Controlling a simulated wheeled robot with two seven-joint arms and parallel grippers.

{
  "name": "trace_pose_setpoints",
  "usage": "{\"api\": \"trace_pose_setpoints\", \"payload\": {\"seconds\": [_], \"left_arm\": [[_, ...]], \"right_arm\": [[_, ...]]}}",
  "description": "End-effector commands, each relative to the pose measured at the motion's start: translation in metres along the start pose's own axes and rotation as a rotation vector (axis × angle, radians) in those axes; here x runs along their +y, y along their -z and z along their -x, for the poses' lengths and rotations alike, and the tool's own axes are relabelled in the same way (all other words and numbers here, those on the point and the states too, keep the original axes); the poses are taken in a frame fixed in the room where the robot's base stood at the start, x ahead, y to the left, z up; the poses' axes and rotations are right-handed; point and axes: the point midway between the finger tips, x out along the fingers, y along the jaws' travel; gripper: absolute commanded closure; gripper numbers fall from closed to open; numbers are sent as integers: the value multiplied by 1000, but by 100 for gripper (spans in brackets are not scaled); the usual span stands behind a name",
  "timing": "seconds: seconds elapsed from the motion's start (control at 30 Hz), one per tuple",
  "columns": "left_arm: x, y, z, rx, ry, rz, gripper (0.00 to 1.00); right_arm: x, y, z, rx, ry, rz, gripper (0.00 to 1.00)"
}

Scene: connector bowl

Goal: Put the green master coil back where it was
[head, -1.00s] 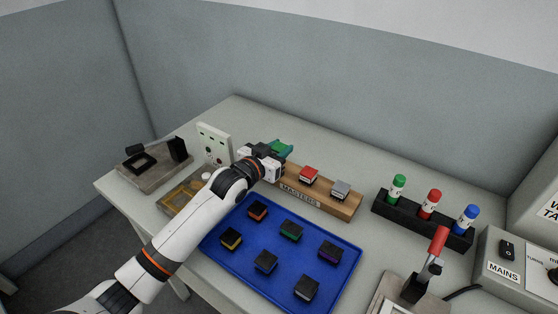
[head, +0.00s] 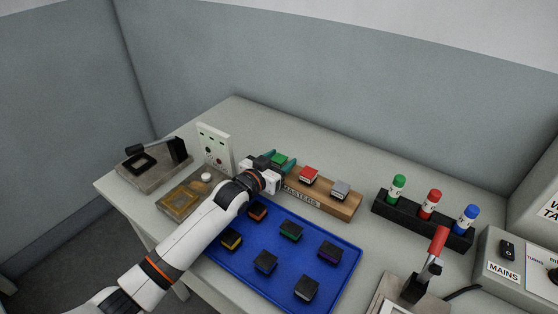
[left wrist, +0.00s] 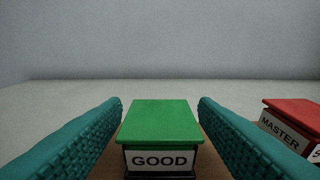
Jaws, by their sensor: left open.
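The green master coil (head: 280,159) sits at the left end of the wooden masters rack (head: 333,204). In the left wrist view the green coil (left wrist: 161,123) has a flat green top and a front label reading GOOD. My left gripper (head: 277,163) is open around it, one teal finger on each side. In the left wrist view a gap shows between each finger of the left gripper (left wrist: 161,112) and the coil. The rack's left end is partly hidden by the gripper. My right gripper is not in view.
A blue tray (head: 270,287) with several dark coils lies in front. A white socket panel (head: 215,147) stands to the left. A marker holder (head: 421,220) is at right.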

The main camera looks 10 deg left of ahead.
Motion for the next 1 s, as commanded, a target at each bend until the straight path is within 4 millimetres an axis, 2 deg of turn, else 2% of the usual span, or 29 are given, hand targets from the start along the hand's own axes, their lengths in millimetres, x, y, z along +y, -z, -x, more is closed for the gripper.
{"api": "trace_pose_setpoints", "payload": {"seconds": [0.13, 0.23, 0.5, 0.7, 0.83, 1.0], "left_arm": [[0, -3, 2, 0, 0, 0, 46], [1, -1, 14, 1, -1, 0, 46], [0, -1, 72, 1, -1, -1, 46], [0, -1, 106, 2, -1, -1, 46], [0, -2, 117, 1, -1, 0, 46], [0, -3, 121, 0, -1, 0, 46]], "right_arm": [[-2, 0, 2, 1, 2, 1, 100], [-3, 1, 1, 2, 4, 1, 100], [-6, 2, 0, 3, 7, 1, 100], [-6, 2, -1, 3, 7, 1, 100], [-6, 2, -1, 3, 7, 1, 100], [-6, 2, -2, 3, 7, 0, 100]]}}
